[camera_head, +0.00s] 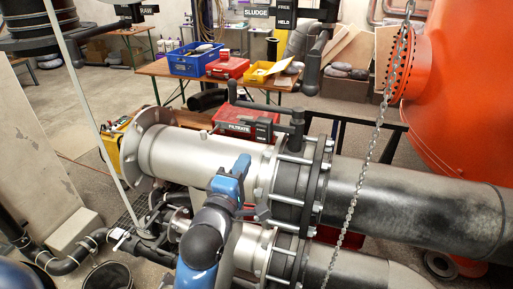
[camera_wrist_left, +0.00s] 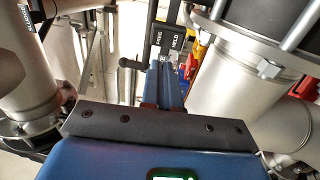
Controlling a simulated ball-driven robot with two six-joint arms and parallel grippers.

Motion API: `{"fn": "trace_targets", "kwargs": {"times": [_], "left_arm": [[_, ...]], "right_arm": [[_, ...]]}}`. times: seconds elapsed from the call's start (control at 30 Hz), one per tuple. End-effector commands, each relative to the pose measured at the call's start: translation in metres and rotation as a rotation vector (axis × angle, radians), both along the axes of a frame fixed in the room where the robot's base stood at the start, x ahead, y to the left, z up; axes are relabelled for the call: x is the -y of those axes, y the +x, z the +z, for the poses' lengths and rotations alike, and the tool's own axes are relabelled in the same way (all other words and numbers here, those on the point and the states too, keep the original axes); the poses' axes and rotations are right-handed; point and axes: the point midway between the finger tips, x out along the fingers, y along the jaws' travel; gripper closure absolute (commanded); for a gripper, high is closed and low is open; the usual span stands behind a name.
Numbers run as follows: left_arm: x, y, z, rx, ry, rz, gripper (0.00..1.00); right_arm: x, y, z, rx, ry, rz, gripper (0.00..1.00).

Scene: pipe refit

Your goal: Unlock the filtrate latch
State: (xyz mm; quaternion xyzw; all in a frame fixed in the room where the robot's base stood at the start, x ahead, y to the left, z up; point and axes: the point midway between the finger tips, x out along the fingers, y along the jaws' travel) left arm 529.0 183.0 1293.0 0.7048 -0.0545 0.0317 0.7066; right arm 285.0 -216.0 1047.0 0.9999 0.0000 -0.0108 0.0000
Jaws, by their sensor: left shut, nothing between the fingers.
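The filtrate latch shows in the head view as a black bar handle (camera_head: 262,106) above the silver pipe. A FILTRATE label (camera_head: 238,127) and a small dark plate (camera_head: 264,130), which seems to read HELD, sit below it. My left gripper (camera_head: 242,163) is in front of the silver pipe, below the latch and apart from it. In the wrist view its blue fingers (camera_wrist_left: 165,82) are shut with nothing between them. Beyond them are a black FREE/HELD plate (camera_wrist_left: 168,38) and a dark handle (camera_wrist_left: 131,63); I cannot tell which latch these belong to. My right gripper is not in view.
A bolted flange (camera_head: 312,185) joins the silver pipe (camera_head: 200,155) to a dark pipe (camera_head: 415,210). A chain (camera_head: 363,160) hangs right of the latch. The SLUDGE sign (camera_head: 257,13) hangs above.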

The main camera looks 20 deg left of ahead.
Motion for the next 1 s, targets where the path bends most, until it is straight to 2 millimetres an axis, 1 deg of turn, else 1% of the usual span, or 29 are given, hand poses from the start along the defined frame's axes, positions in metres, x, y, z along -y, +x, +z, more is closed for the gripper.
{"fn": "trace_targets", "kwargs": {"times": [0.03, 0.23, 0.27, 0.3, 0.6, 0.8, 1.0], "left_arm": [[0.000, 0.003, -0.004, 0.005, -0.001, 0.000, 1.00], [0.001, 0.009, -0.002, 0.005, 0.000, -0.002, 1.00], [0.001, 0.016, 0.005, 0.001, 0.000, -0.002, 1.00], [0.001, 0.024, 0.007, -0.002, 0.000, -0.002, 1.00], [0.002, 0.072, 0.013, -0.003, 0.000, -0.001, 1.00], [0.003, 0.091, 0.014, -0.001, 0.000, -0.002, 1.00], [0.003, 0.098, 0.014, 0.000, 0.000, -0.002, 1.00]], "right_arm": [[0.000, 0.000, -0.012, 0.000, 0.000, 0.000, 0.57], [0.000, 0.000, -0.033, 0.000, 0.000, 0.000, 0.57], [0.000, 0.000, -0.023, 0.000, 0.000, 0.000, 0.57], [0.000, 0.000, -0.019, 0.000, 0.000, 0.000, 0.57], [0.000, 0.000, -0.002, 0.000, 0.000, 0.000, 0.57], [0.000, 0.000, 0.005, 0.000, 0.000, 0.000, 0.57], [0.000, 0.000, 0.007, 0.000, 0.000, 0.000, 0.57]]}}
